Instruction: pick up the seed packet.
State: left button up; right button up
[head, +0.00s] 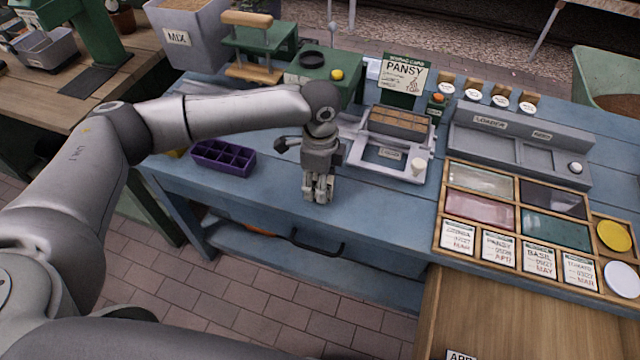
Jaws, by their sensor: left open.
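No single item is clearly marked as the seed packet. A green and white PANSY card (401,78) stands upright at the back of the blue table. Four-compartment tray cards at the front right include a small PANSY card (499,249); these look like flat paper packets or labels. My left gripper (318,190) points down over the table's front edge, left of these cards and apart from them. Its fingers are open with nothing visible between them. My right gripper is not in view.
A purple cell tray (223,157) lies left of my gripper. A grey stand (390,160) with a brown block is to its right. A wooden sorting tray (440,215) fills the right. A grey loader rack (520,150) stands behind it. Blue tabletop (385,210) is clear in front.

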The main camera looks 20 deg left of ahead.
pick_arm(q)
jog(key=shift+f, duration=0.15)
jog(key=c, duration=0.9)
jog(key=shift+c, duration=0.2)
